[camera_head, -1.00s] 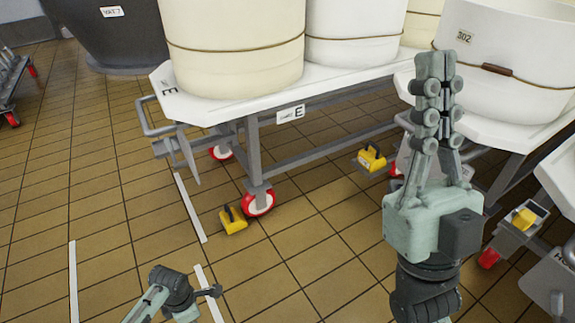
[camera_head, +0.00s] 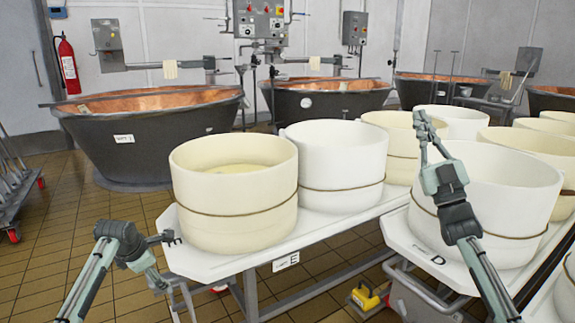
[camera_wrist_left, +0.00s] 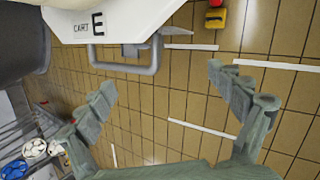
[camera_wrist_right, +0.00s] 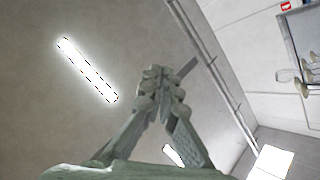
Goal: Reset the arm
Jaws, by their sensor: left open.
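My left gripper (camera_head: 178,300) points downward beside the left end of the cart marked E, low in the head view. In the left wrist view, its fingers (camera_wrist_left: 162,84) are spread apart with only tiled floor between them. The cart's grey handle (camera_wrist_left: 125,66) lies just beyond them. My right gripper (camera_head: 421,120) is raised in front of a white tub, pointing up. In the right wrist view, its fingertips (camera_wrist_right: 160,77) meet with nothing visible between them, against the ceiling.
Cart E (camera_head: 225,262) carries cream and white tubs (camera_head: 235,215). Cart D (camera_head: 425,258) stands to its right with more tubs. Copper-lined vats (camera_head: 145,140) line the back wall. A rack (camera_head: 12,195) stands at far left. Tiled floor is open at the left (camera_head: 50,250).

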